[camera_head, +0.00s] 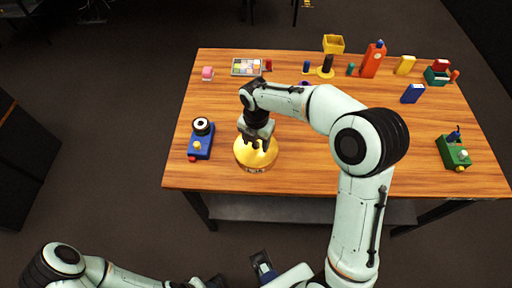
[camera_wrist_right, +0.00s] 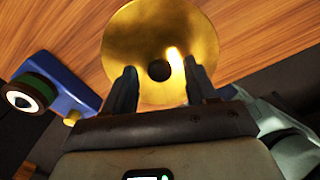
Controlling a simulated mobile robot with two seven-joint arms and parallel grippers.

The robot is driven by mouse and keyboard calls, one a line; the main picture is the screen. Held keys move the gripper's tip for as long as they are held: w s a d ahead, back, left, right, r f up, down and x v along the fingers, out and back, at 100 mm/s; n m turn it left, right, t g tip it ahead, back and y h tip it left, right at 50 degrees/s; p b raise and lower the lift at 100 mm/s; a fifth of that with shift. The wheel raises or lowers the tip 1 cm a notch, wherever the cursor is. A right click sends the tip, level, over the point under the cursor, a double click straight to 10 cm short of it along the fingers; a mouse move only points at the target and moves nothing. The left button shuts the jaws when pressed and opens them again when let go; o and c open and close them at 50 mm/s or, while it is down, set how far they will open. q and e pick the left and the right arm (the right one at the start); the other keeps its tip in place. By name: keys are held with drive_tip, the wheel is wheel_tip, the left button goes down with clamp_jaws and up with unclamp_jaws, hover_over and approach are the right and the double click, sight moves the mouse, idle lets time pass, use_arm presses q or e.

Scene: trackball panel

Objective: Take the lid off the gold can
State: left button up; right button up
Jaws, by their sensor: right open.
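The gold can (camera_head: 256,166) stands near the front left of the table, its round gold lid (camera_head: 241,153) partly hidden by my right gripper (camera_head: 257,146). In the right wrist view, the shiny lid (camera_wrist_right: 135,45) fills the upper middle and has a dark round knob (camera_wrist_right: 159,70) at its centre. My right gripper (camera_wrist_right: 160,83) is open, pointing at the lid, with one finger on either side of the knob in the picture. I cannot tell whether the fingers touch the lid. My left arm is at the bottom left of the head view; its gripper's state is unclear.
A blue device (camera_head: 201,142) with a black and white round top stands left of the can. A green device (camera_head: 453,152) is at the far right. The middle right is clear.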

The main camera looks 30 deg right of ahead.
drive_tip(key=shift+f, duration=0.15)
drive_tip(key=shift+c, duration=0.3)
clamp_jaws()
